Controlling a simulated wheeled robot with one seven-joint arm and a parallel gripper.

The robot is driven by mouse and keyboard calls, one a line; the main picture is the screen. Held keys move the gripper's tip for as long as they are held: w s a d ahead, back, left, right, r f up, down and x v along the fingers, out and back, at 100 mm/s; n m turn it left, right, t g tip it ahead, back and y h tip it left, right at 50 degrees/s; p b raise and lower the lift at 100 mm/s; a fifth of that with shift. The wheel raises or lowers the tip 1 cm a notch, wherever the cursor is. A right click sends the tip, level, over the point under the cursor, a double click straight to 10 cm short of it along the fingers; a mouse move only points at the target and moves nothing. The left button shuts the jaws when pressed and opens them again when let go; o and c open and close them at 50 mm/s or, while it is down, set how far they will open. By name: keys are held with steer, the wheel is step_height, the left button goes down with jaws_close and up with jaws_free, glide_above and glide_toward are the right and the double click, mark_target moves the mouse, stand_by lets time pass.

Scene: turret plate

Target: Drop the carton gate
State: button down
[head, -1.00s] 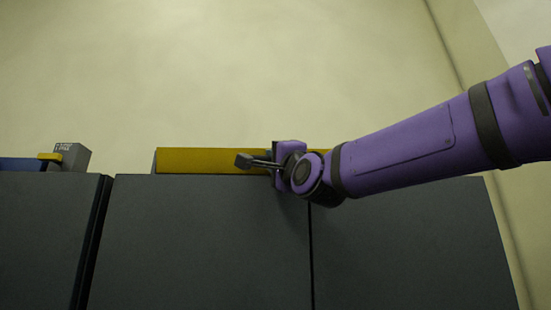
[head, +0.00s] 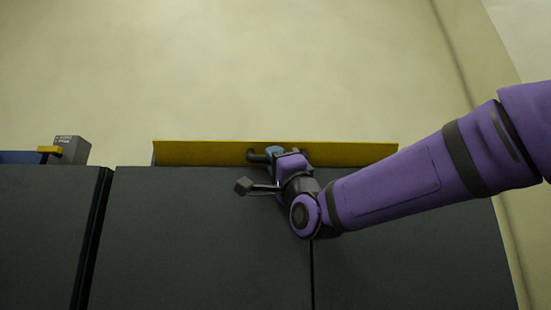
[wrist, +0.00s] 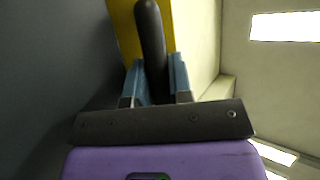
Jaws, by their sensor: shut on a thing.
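The carton gate appears as a long yellow panel (head: 200,153) standing along the top edge of the dark grey cabinets. It carries a dark bar handle (head: 256,157) on its face. My gripper (head: 275,153) is at this handle, near the panel's middle. In the wrist view the dark handle (wrist: 150,35) runs between the two blue fingers of my gripper (wrist: 154,82), which are shut on it. The yellow panel (wrist: 125,25) shows behind the handle. The panel's lower part is hidden by the cabinet edge.
Dark grey cabinet fronts (head: 190,230) fill the lower head view, with a gap at the left. A small grey box (head: 75,150) with a yellow piece (head: 49,150) and a blue part (head: 20,157) sits at far left. The pale wall behind is bare.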

steer(key=c, duration=1)
jaws_free()
steer(key=shift+c, duration=0.2)
steer(key=shift+r+h, duration=0.1)
steer(key=shift+h, duration=0.2)
